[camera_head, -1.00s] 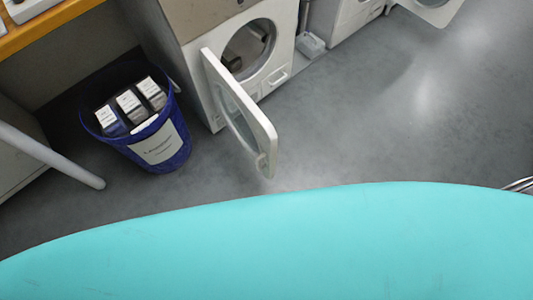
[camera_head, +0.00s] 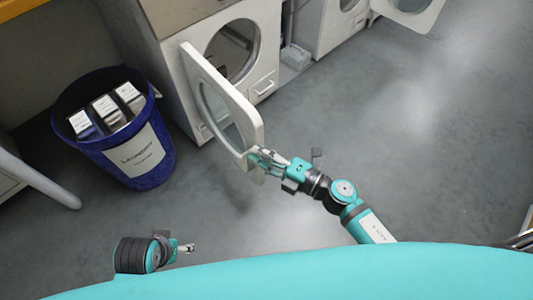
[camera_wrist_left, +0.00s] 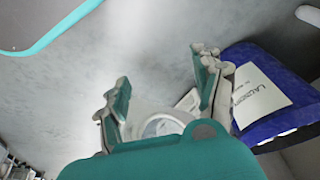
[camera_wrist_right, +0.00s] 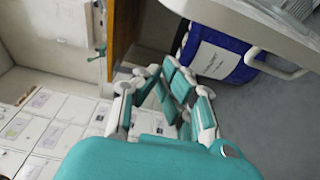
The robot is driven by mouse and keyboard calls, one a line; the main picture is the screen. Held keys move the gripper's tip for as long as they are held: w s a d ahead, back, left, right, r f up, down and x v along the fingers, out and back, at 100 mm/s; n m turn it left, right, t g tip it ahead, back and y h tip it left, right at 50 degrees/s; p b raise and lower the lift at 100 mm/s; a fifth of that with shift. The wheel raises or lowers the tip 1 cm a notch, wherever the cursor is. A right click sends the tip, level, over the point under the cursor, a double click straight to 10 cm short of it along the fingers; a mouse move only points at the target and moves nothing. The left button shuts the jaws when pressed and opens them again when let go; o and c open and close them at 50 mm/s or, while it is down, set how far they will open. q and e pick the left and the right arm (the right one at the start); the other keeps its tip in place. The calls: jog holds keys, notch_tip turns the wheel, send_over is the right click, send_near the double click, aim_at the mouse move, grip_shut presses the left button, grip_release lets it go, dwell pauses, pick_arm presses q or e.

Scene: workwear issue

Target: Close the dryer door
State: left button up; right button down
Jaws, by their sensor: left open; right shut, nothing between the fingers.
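The white dryer door (camera_head: 247,107) stands wide open on the dryer (camera_head: 177,68), swung out toward me, with its round drum opening (camera_head: 233,48) showing. My right gripper (camera_head: 258,158) is shut and empty at the lower free corner of the door; I cannot tell whether it touches. In the right wrist view its fingers (camera_wrist_right: 175,92) are close together, and a white panel with a bar handle (camera_wrist_right: 272,64) is to their right. My left gripper (camera_head: 190,248) is open and empty, low and away from the door. Its spread fingers (camera_wrist_left: 160,90) show in the left wrist view.
A blue laundry bin (camera_head: 113,150) holding several boxes stands left of the dryer. A second machine (camera_head: 325,28) with its own open door (camera_head: 415,12) stands at the back. A wooden-edged counter (camera_head: 18,8) is at upper left. The grey floor right of the door is clear.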

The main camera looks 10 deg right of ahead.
aim_at(252, 134)
pick_arm(q)
jog(key=shift+w+b+v, duration=0.2)
jog(key=shift+b+v, duration=0.3)
jog(key=shift+v, duration=1.2)
pick_arm(e)
jog(key=shift+w+a, duration=0.25)
jog(key=shift+w, duration=0.85)
jog(key=shift+w+a, duration=0.3)
jog(key=shift+w, duration=0.8)
jog(key=shift+w+a, duration=0.25)
jog(key=shift+w, duration=0.85)
jog(key=shift+d, duration=0.1)
